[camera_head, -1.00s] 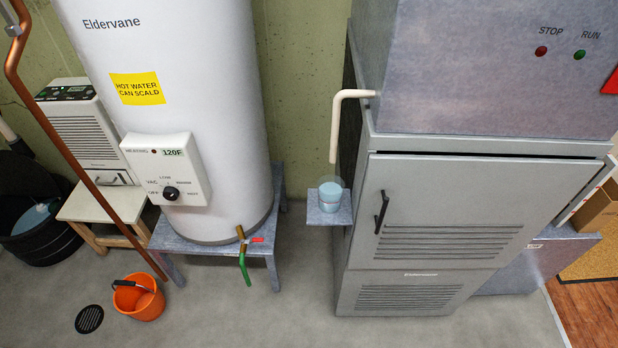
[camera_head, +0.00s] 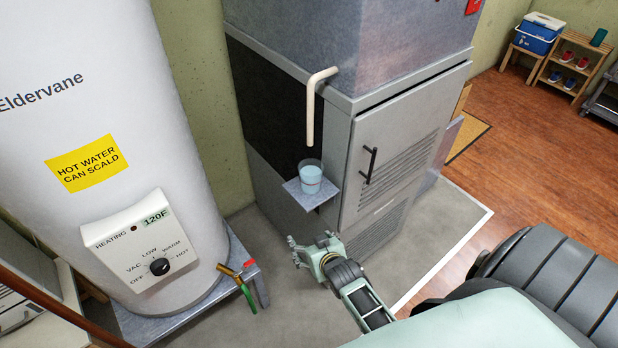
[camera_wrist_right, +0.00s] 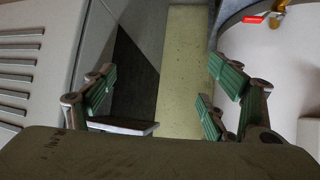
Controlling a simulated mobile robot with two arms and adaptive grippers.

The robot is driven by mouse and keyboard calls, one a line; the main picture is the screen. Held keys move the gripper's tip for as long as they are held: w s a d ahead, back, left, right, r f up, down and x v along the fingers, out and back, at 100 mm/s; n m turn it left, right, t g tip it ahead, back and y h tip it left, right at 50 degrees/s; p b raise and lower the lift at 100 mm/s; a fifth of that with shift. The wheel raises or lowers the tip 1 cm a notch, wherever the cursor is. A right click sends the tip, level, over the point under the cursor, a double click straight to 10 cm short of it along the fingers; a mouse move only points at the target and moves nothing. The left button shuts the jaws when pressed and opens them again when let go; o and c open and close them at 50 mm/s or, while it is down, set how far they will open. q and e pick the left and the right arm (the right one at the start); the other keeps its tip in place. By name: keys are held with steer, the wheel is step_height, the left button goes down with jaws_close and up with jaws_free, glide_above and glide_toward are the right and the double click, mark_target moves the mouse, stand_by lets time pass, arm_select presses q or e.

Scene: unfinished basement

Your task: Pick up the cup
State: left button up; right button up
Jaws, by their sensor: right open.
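A clear cup (camera_head: 310,177) with light blue liquid stands upright on a small grey shelf (camera_head: 298,194) on the side of the grey furnace cabinet, under a cream pipe. My right gripper (camera_head: 298,252) is open and empty, in front of and lower in the picture than the shelf, apart from the cup. In the right wrist view, the green-padded fingers (camera_wrist_right: 160,95) are spread wide, with the shelf edge (camera_wrist_right: 125,127) showing between them at the left. The cup is not visible in that view. My left gripper is not in view.
The cream pipe (camera_head: 311,115) hangs over the cup. The furnace door handle (camera_head: 371,165) is right of the cup. A white water heater (camera_head: 130,120) with a brass valve (camera_head: 228,271) stands at the left. Grey floor between them is clear.

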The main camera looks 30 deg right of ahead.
steer(key=m+t+h, duration=0.2)
glide_toward(314, 184)
steer(key=w+d+f, duration=0.2)
steer(key=w+f, duration=0.1)
steer(key=w, duration=0.2)
steer(key=shift+w+d+t, duration=0.25)
steer(key=shift+d+t, duration=0.05)
steer(key=shift+w+d+f+p, duration=0.1)
steer(key=shift+w+f+p, duration=0.05)
steer(key=shift+w+p, duration=0.4)
steer(key=shift+x, duration=2.25)
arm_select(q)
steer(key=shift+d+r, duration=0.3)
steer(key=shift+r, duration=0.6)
arm_select(e)
steer(key=shift+s+a, duration=0.1)
steer(key=shift+a, duration=0.15)
steer(key=shift+c, duration=1)
steer(key=c, duration=1.1)
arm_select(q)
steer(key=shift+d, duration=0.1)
arm_select(e)
steer(key=shift+c, duration=0.8)
